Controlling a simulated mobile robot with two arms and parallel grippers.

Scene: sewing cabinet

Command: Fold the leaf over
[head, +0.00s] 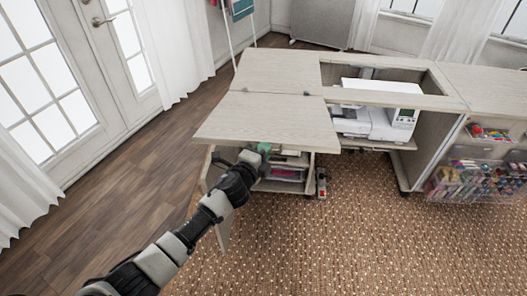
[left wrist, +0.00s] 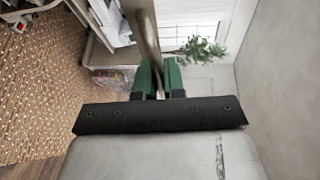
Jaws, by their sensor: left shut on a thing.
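The leaf (head: 268,120) is the pale wood panel at the front left of the sewing cabinet. Its back edge meets the cabinet's left top panel (head: 278,70) at a seam with small hinges. It spreads out toward me, over the cabinet's open shelves; its exact tilt is hard to tell. My left gripper (head: 262,150) is at the leaf's front edge, partly hidden below it. In the left wrist view, the green fingers (left wrist: 158,78) are shut on the leaf's edge (left wrist: 147,38), which runs up between them. My right gripper is not in view.
A white sewing machine (head: 378,118) sits in the cabinet's opening, right of the leaf. A clear bin of thread spools (head: 470,182) hangs at the right. A lower panel (head: 222,225) stands by my left arm. The patterned rug (head: 340,240) in front is clear.

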